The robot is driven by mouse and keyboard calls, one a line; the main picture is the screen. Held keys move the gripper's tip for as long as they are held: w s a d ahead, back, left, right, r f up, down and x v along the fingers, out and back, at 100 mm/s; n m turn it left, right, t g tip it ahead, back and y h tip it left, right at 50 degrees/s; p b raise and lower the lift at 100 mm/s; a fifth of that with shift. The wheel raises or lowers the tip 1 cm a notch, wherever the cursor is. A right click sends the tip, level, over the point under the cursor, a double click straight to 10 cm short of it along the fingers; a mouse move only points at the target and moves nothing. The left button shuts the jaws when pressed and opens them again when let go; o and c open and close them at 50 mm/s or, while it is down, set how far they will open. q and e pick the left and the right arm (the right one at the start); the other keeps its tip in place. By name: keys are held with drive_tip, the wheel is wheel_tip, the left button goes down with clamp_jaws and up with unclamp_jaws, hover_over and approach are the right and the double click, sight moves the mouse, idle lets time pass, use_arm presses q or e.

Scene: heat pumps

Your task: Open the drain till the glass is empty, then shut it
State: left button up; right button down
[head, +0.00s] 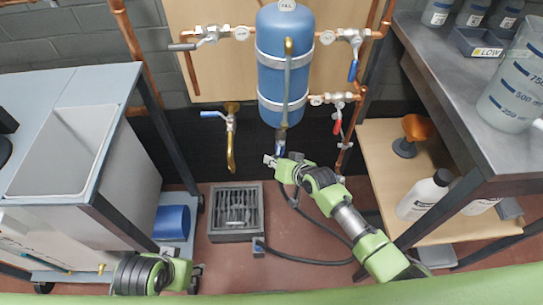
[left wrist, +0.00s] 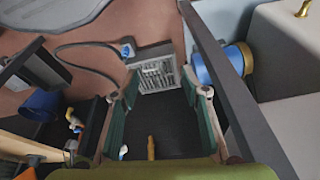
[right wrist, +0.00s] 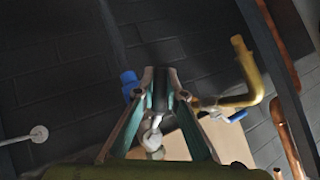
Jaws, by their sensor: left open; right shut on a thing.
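The blue tank (head: 270,62) hangs on the back wall with the upright sight glass (head: 287,80) on its front. The liquid level in the glass is too small to tell. My left gripper (left wrist: 163,88) is open and empty, away from the drain, low at the left.
A floor grate (head: 235,208) lies below the tank. A brass tap (head: 231,145) with a blue lever is left of the drain. A red-handled valve (head: 337,125) is to the right. A sink bench (head: 70,140) stands left, a metal table (head: 480,140) right. A black hose crosses the floor.

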drive_tip(key=shift+s+d+f+n+h+p, duration=0.1)
drive_tip(key=shift+d+n+h+p, duration=0.4)
drive_tip(key=shift+p, duration=0.65)
use_arm(q)
drive_tip(key=s+f+g+p, duration=0.1)
drive_tip(key=s+f, duration=0.3)
drive_tip(key=f, duration=1.4)
drive_tip(key=shift+a+p, duration=0.15)
drive_tip(key=shift+p, duration=0.65)
use_arm(e)
drive_tip(key=shift+d+f+h, duration=0.3)
drive_tip(key=shift+d+h, duration=0.1)
drive_tip(key=shift+h, duration=0.4)
use_arm(q)
drive_tip(key=shift+f, duration=0.1)
use_arm(e)
drive_tip(key=c, duration=2.1)
unclamp_jaws()
drive_tip(key=shift+r, duration=0.1)
drive_tip(key=shift+r, duration=0.1)
